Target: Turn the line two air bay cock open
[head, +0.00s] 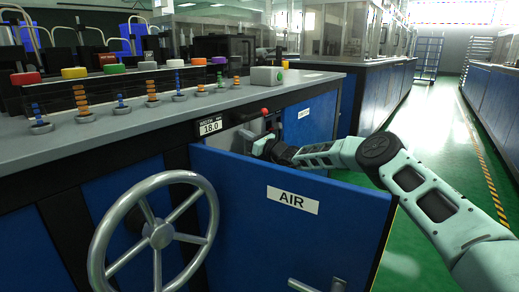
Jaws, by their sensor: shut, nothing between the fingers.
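The blue door marked AIR (292,200) stands swung open in front of the air bay, and its upper edge hides most of the bay's inside. My gripper (259,147) is at the bay opening, just above and behind the door edge. It is shut and empty, with its fingertips partly hidden. A dark lever with a red knob (265,111) sticks out just above my gripper, under the bench top. Grey fittings (240,137) show left of my gripper. I cannot make out the cock itself or which way it is turned.
A large grey handwheel (160,235) stands at the front left. A width display (210,127) reads 18.0. Green floor (425,110) is clear to the right.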

